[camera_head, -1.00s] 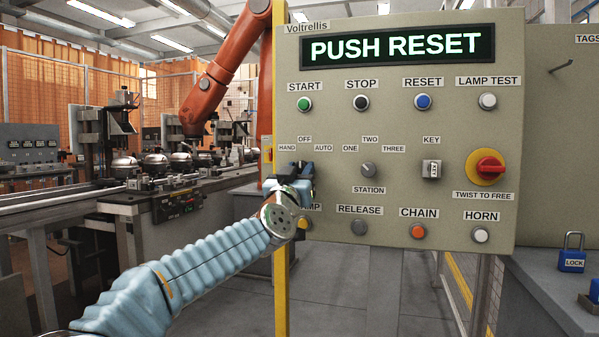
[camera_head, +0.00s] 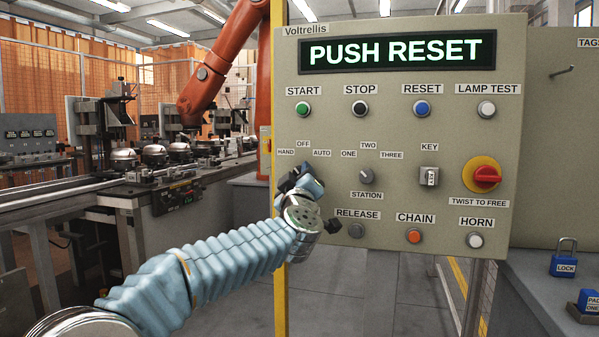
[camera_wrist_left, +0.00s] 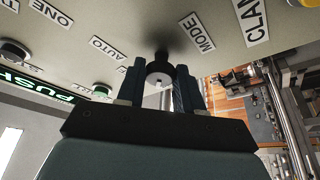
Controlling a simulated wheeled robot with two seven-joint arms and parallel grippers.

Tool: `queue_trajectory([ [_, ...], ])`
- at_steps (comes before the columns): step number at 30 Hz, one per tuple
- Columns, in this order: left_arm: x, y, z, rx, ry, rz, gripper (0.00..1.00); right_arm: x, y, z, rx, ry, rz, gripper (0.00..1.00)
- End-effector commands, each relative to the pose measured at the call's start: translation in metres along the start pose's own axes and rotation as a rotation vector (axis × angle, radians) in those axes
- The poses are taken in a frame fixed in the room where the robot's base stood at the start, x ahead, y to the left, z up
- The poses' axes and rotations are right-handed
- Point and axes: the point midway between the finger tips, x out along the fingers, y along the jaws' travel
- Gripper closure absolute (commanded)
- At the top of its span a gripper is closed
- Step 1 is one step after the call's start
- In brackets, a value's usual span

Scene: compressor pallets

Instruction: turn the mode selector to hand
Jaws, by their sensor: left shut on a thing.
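The mode selector (camera_wrist_left: 160,68) is a black round knob with a small white mark on its face, seen in the left wrist view. My left gripper (camera_wrist_left: 160,80) has one dark finger on each side of it and is shut on it. In the head view my left gripper (camera_head: 297,180) covers the knob, just below the HAND label (camera_head: 286,153), OFF label (camera_head: 304,144) and AUTO label (camera_head: 321,153). The MODE label (camera_wrist_left: 198,33) shows in the wrist view. I cannot tell which position the knob points to. My right gripper is not in view.
The panel (camera_head: 400,120) has a display reading PUSH RESET (camera_head: 395,51). The station selector (camera_head: 367,175), key switch (camera_head: 429,177) and red stop knob (camera_head: 486,177) are to the right. The release button (camera_head: 357,231) is close to my wrist.

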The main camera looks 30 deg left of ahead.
Motion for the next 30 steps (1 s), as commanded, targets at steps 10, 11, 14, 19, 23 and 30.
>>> queue_trajectory([
  [10, 0.0, 0.0004, 0.0001, -0.079, 0.0, -0.033, 0.95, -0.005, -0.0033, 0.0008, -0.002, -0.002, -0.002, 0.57],
  [11, 0.0, 0.0003, 0.0001, -0.081, 0.0, -0.034, 0.95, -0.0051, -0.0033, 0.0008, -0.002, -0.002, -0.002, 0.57],
  [14, 0.0, 0.0002, 0.0002, -0.083, 0.0, -0.035, 0.95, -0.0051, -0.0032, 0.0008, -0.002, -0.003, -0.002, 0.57],
  [19, -0.0001, 0.0001, 0.0002, -0.083, 0.0, -0.035, 0.95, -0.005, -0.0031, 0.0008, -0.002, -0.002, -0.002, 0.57],
  [23, 0.0, 0.0, 0.0002, -0.082, 0.0, -0.035, 0.58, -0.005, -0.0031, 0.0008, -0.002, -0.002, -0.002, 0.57],
  [30, 0.0, 0.0003, 0.0, -0.082, 0.0, -0.034, 0.4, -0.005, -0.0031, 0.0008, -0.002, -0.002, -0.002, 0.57],
])
